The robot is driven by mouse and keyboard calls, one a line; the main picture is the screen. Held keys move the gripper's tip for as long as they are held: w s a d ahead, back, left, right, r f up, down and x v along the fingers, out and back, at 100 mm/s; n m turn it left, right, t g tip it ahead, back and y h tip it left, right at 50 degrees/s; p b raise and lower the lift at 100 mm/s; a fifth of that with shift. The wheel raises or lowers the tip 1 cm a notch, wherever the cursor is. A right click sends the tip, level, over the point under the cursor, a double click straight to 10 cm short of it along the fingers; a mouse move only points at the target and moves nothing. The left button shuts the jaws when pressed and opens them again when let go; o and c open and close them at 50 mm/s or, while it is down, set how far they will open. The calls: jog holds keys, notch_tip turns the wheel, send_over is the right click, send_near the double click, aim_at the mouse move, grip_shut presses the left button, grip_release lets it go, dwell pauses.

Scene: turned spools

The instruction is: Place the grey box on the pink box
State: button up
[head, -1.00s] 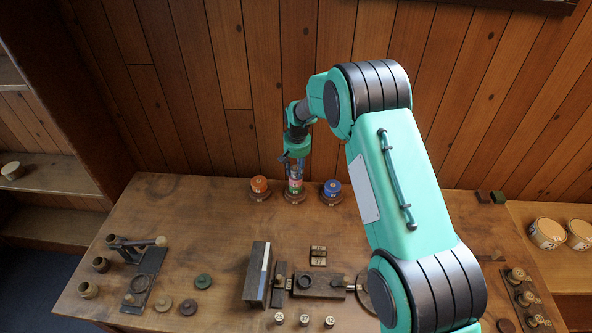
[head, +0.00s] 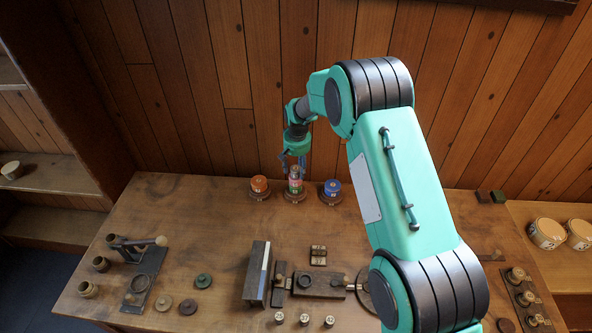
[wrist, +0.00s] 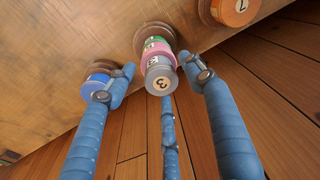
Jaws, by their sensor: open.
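The grey box (wrist: 160,77), marked 3, sits on top of the pink box (wrist: 156,54) in the wrist view. A green box (wrist: 153,42) lies under the pink one, and the stack stands on a round brown base. In the head view the grey box (head: 295,173) tops this middle stack at the back of the table. My gripper (wrist: 163,66) is open in the wrist view, its blue fingers spread around the stack's top and apart from the grey box. In the head view my gripper (head: 295,160) is just above the stack.
An orange box (head: 260,184) on a base stands left of the stack, and a blue box (head: 332,187) on a base stands right of it. The wooden wall (head: 230,120) rises close behind. A dark clamp-like fixture (head: 257,274) and several small pieces occupy the table's front.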

notch_tip(320, 180, up, 11)
jog(key=s, duration=0.1)
jog(key=shift+d, duration=0.2)
jog(key=shift+s+r, duration=0.1)
dwell(0.9)
notch_tip(320, 180, up, 16)
jog(key=f+t, duration=0.1)
send_over(297, 171)
jog(key=s+d, duration=0.8)
jog(key=d, duration=0.1)
jog(key=s+d+r+m+t, duration=0.1)
jog(key=s+d+r, duration=0.7)
jog(key=s+r, duration=0.3)
jog(key=s+d, duration=0.3)
jog(key=s, duration=0.8)
jog(key=s+d+t, duration=0.1)
jog(key=s+d, duration=0.3)
jog(key=s, duration=0.6)
jog(key=s+d+m+t, duration=0.1)
jog(key=s+d, duration=0.2)
jog(key=s, duration=0.8)
jog(key=shift+s+d+r, duration=0.15)
jog(key=shift+s+r, duration=0.1)
jog(key=shift+s, duration=0.1)
